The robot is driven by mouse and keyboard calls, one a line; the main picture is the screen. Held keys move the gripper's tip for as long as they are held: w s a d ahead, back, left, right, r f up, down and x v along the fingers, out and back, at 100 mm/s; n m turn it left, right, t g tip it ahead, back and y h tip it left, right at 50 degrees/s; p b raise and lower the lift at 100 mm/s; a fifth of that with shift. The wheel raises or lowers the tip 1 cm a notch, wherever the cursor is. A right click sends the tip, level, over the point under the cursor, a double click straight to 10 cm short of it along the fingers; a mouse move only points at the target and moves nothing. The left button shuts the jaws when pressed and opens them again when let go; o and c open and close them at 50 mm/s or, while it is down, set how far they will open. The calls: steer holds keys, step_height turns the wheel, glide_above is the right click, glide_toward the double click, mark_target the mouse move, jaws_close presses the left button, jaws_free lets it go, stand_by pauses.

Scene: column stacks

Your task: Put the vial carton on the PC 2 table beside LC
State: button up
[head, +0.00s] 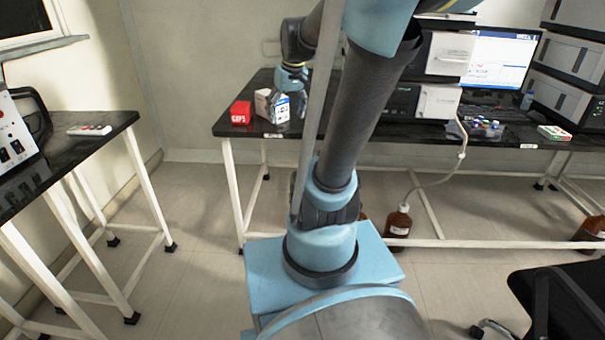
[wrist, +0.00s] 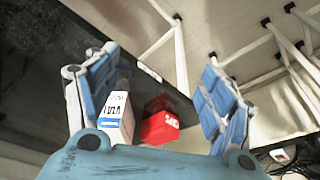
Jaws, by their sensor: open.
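The vial carton, a white box with a blue band, stands on a long black table (head: 228,125) in the head view (head: 281,111). In the wrist view, the vial carton (wrist: 117,117) shows lettering and lies close to the left finger. My gripper (wrist: 160,56) is open, with fingers spread wide. A red box (wrist: 160,128) also shows between the fingers, right of the carton. In the head view, my gripper (head: 292,82) is just above the carton; its fingertips are hard to make out. I cannot tell whether a finger touches the carton. The table labels are too small to read.
The red box (head: 241,112) stands left of the carton. Instrument stacks, a monitor (head: 497,60) and small bottles (head: 484,128) occupy the table's right part. A separate black table (head: 75,150) at left holds a flat white-and-red item (head: 90,130). A chair (head: 560,295) stands at lower right.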

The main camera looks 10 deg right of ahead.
steer(key=s+f+m, duration=0.1)
steer(key=s+f, duration=0.5)
steer(key=s, duration=0.3)
steer(key=s+d+f+m+h, duration=0.1)
steer(key=s+f, duration=0.5)
steer(key=s, duration=0.3)
steer(key=shift+f+m+g, duration=0.25)
steer(key=shift+m+g, duration=0.05)
steer(key=shift+g, duration=0.1)
